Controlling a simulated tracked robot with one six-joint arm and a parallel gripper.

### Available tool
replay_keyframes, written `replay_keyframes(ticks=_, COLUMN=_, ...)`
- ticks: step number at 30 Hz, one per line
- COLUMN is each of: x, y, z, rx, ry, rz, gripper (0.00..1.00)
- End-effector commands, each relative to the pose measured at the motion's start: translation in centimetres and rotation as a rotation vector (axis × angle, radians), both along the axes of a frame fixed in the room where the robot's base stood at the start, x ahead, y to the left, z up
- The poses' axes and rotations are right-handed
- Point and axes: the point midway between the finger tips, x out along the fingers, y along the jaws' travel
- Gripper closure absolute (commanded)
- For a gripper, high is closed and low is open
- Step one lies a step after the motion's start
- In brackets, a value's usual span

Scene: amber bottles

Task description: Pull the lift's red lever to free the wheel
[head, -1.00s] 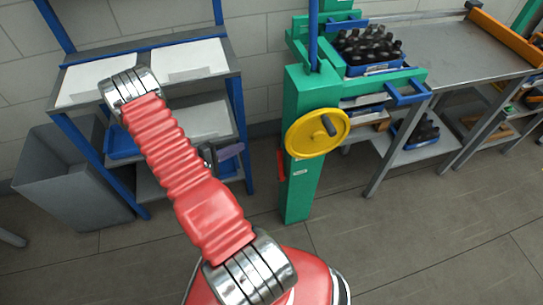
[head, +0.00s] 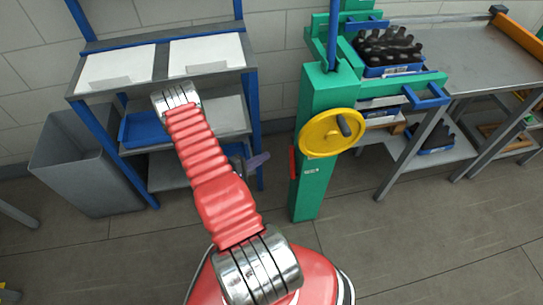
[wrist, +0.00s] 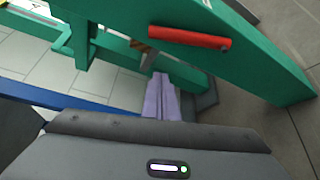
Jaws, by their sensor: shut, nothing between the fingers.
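The red lever (head: 292,163) is a short bar on the left side of the green lift column (head: 312,190). In the wrist view the lever (wrist: 190,38) lies across the green column, ahead of and slightly right of my fingertips. The yellow wheel (head: 331,133) with its dark knob is on the column's front, above and right of the lever. In the wrist view my gripper (wrist: 162,82) is shut and empty, below the lever.
A blue-framed shelf (head: 255,115) stands left of the lift, close behind my arm. A grey bin (head: 85,160) is at far left. A blue crate of dark bottles (head: 388,70) sits right of the column. Floor before the lift is clear.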

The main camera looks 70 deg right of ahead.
Motion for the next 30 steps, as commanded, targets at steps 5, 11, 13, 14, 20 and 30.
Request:
replay_keyframes(ticks=5, x=-1.0, y=-1.5, z=-0.3, rx=0.0, ry=0.0, rz=-0.004, gripper=1.0)
replay_keyframes(ticks=11, x=-2.4, y=-3.8, z=-0.7, rx=0.0, ry=0.0, rz=-0.004, gripper=1.0)
replay_keyframes(ticks=13, x=-2.8, y=-4.6, z=-0.9, rx=-0.001, ry=-0.001, rz=-0.004, gripper=1.0)
replay_keyframes(ticks=14, x=-3.0, y=-5.0, z=-1.0, rx=-0.001, ry=-0.001, rz=-0.003, gripper=1.0)
replay_keyframes(ticks=20, x=-4.2, y=-6.9, z=-1.4, rx=0.001, ry=-0.001, rz=-0.004, gripper=1.0)
replay_keyframes(ticks=30, x=-5.9, y=-6.7, z=-0.9, rx=0.0, ry=0.001, rz=0.0, gripper=1.0)
